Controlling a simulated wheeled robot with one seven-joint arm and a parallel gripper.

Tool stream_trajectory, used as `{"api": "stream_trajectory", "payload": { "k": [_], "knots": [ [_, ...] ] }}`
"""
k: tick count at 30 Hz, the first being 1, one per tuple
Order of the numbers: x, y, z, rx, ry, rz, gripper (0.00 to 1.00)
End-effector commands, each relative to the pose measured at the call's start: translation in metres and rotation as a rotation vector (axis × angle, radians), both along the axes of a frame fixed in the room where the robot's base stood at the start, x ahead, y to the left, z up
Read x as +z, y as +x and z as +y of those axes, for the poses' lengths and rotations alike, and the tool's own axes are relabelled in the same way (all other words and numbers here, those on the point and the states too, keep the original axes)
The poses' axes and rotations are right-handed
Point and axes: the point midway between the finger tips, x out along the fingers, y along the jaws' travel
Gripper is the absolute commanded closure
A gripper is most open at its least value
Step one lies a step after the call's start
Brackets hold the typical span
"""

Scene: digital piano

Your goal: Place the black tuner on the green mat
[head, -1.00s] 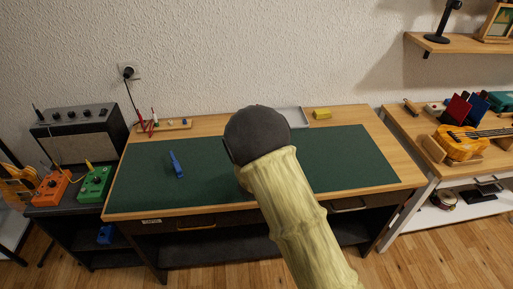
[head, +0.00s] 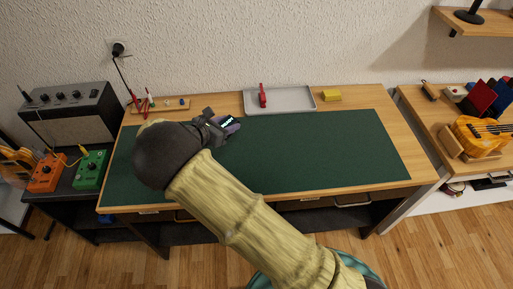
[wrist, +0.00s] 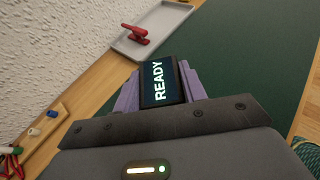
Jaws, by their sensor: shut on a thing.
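My gripper (head: 221,121) is shut on the black tuner (head: 229,120), whose lit screen shows. In the wrist view the tuner (wrist: 161,82) sits between the lavender fingers of my gripper (wrist: 160,92), its screen reading "READY". The green mat (head: 320,150) covers most of the desk top; it also shows in the wrist view (wrist: 245,60). My gripper is over the back left part of the mat, near its rear edge. The gap between tuner and mat cannot be judged. My arm hides the front left of the mat.
A grey tray (head: 290,108) holding a red clamp (head: 262,95) stands behind the mat, with a yellow block (head: 331,95) to its right. A wooden holder (head: 170,104) with small items is at back left. The mat's right half is clear.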

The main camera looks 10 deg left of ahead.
Motion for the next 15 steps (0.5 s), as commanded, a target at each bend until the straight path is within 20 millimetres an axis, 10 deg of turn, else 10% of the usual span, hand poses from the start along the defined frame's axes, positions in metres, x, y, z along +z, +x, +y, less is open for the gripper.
{"api": "stream_trajectory", "payload": {
  "k": [15],
  "knots": [
    [-0.057,0.0,-0.001,0.0,-0.003,0.002,0.81]
  ]
}}
